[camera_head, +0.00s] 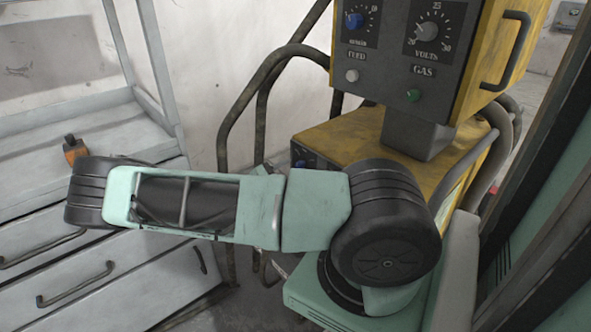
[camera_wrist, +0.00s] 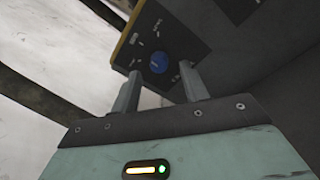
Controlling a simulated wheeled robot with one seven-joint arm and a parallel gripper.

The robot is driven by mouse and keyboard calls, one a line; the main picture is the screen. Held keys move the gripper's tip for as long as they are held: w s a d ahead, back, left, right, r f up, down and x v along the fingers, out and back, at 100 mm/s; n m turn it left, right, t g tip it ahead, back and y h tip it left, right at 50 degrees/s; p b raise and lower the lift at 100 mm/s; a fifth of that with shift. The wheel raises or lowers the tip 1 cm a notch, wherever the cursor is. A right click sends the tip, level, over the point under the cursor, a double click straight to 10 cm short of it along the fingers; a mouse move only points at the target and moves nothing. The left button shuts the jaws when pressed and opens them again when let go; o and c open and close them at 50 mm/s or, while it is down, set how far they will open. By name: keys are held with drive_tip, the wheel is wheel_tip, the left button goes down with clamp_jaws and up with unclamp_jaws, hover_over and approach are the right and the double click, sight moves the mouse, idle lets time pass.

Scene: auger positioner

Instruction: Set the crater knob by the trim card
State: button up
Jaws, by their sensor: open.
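In the wrist view a dark control panel (camera_wrist: 180,40) carries a blue knob (camera_wrist: 158,63). My gripper (camera_wrist: 160,72) is open and empty. The knob shows between its two fingertips, beyond them, and looks apart from them. The labels there are too small to read, so I cannot confirm that this is the crater knob. In the head view my arm hides my gripper and most of the lower yellow unit's dark panel (camera_head: 306,155); a bit of blue shows there. I cannot make out a trim card in either view.
The yellow upper box (camera_head: 480,80) has a blue feed knob (camera_head: 354,20), a grey volts knob (camera_head: 427,31) and a green gas button (camera_head: 413,95). Dark curved bars (camera_head: 262,90) stand beside it. A grey drawer cabinet (camera_head: 120,262) with an orange object (camera_head: 75,149) on top stands left.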

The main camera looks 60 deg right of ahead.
sight(297, 167)
drive_tip(key=shift+x, duration=1.65)
clamp_jaws()
